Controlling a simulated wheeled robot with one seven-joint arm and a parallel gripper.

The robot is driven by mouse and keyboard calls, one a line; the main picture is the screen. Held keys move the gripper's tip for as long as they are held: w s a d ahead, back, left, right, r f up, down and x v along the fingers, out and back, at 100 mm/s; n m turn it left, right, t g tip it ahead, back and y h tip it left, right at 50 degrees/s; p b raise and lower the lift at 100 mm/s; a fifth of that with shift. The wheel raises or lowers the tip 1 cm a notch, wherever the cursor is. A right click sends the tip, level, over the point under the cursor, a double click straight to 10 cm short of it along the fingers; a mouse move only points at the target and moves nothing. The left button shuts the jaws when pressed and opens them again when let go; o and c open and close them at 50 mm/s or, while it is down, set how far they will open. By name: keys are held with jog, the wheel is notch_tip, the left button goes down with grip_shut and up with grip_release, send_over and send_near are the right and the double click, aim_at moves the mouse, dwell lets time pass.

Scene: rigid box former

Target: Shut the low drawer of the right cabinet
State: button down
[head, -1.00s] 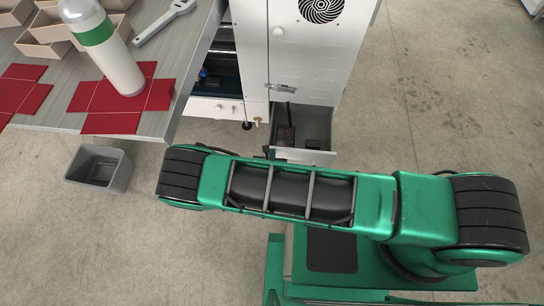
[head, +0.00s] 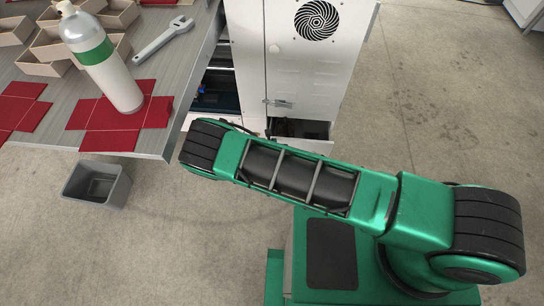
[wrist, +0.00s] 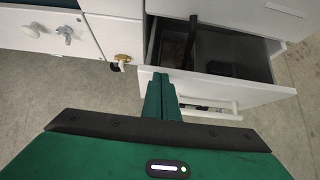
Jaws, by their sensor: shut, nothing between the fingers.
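The right cabinet (head: 320,75) is tall and white, with a round fan grille. Its low drawer (head: 308,143) stands partly open at the cabinet's foot; my arm covers part of it in the head view. In the wrist view the drawer's white front (wrist: 230,87) crosses the picture, with the dark interior behind it and a dark upright piece inside. My gripper (wrist: 163,78) is shut and empty. Its green fingers are at the left part of the drawer front, seemingly against it. The head view hides the gripper behind my arm.
A table (head: 150,142) at the left holds a bottle (head: 110,70), a wrench (head: 163,40), red flat box blanks and small open boxes. A grey bin (head: 97,182) stands on the floor below it. Floor right of the cabinet is clear.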

jog(key=w, duration=1.1)
jog(key=shift+d+r, duration=0.15)
jog(key=shift+w, duration=0.15)
jog(key=s+r, duration=0.6)
jog(key=s, duration=0.6)
jog(key=shift+r, duration=0.2)
